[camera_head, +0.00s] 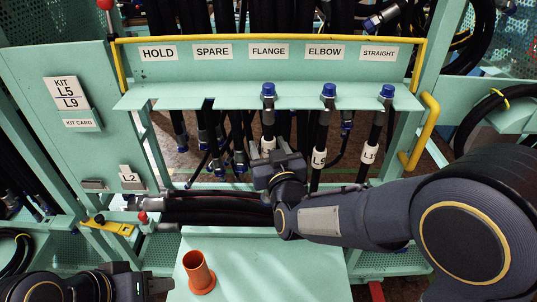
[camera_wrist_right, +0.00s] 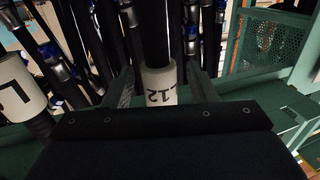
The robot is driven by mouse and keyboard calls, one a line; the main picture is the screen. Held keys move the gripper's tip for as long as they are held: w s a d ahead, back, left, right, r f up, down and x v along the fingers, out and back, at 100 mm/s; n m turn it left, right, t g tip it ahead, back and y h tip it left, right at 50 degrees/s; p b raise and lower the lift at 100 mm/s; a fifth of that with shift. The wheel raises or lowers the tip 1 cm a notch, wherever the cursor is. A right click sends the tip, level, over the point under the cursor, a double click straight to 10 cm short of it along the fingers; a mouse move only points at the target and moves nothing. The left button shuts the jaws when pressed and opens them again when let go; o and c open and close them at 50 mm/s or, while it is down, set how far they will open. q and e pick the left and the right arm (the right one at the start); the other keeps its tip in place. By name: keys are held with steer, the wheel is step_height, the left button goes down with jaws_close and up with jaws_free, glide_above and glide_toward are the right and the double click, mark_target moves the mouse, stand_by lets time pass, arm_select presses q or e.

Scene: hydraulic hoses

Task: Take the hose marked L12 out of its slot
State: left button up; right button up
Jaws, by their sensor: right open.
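The L12 hose (camera_wrist_right: 160,85) shows its white label upside down in the right wrist view. In the head view it hangs in the slot under the FLANGE sign, with a blue-capped end (camera_head: 268,90) above the shelf. My right gripper (camera_head: 278,160) is open at the label's height, and in the wrist view its two fingers (camera_wrist_right: 164,90) stand on either side of the hose. I cannot tell whether they touch it. My left gripper (camera_head: 155,285) is low at the left of the head view, away from the rack; its jaws are not clear.
The L9 hose (camera_head: 319,157) hangs close by under ELBOW, and another labelled hose (camera_head: 369,152) under STRAIGHT. A yellow rail (camera_head: 270,39) frames the sign panel. An orange cup (camera_head: 198,270) stands on the light green surface (camera_head: 260,265) in front. More hoses hang behind.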

jaws_close()
stand_by(0.3)
steer(key=shift+r, duration=0.1)
steer(key=shift+r, duration=0.15)
steer(key=shift+s+r, duration=0.1)
steer(key=shift+s, duration=0.15)
steer(key=s, duration=1.7)
steer(key=shift+s+b, duration=0.25)
steer(key=shift+b, duration=0.15)
